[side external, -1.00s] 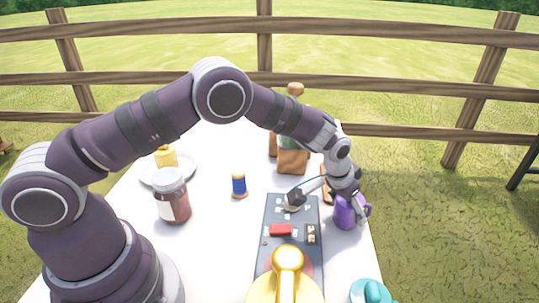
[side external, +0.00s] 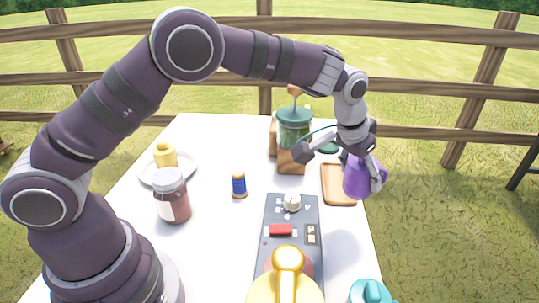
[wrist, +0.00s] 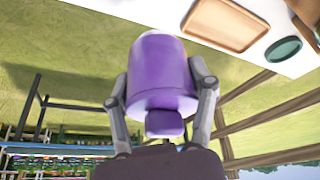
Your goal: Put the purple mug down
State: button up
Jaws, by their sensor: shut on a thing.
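The purple mug (side external: 358,179) is held in my gripper (side external: 364,172) at the right edge of the white table in the side view. The mug appears raised above the table. In the wrist view the purple mug (wrist: 160,72) sits between both fingers of my gripper (wrist: 163,95), with one finger on each side. Its block-like handle points toward the wrist camera.
A brown wooden tray (side external: 338,198) lies beside the mug; it also shows in the wrist view (wrist: 225,25). A green-lidded jar (side external: 293,125), a grey panel (side external: 307,215), a red-brown jar (side external: 172,196) and a plate (side external: 184,170) stand on the table (side external: 215,240).

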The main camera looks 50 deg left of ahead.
jog(key=s+d+f, duration=0.1)
jog(key=s+d, duration=0.4)
jog(key=d, duration=0.1)
jog(key=f, duration=0.8)
jog(key=shift+s+f, duration=0.1)
jog(key=shift+s, duration=0.3)
jog(key=o, duration=1.2)
jog(key=shift+f, duration=0.1)
jog(key=w+a+v, duration=0.1)
jog(key=v, duration=1.2)
jog(key=shift+n+t+y, duration=0.4)
jog(key=shift+n+t, duration=0.1)
jog(key=shift+n, duration=0.1)
jog(key=s+a+r, duration=0.2)
jog(key=s+a, duration=0.2)
jog(key=a, duration=0.1)
jog(key=s+a+r, duration=0.2)
jog(key=s+a, duration=0.2)
jog(key=s+a+r, duration=0.3)
jog(key=s+a, duration=0.2)
jog(key=shift+a+r, duration=0.1)
jog(key=shift+a, duration=0.25)
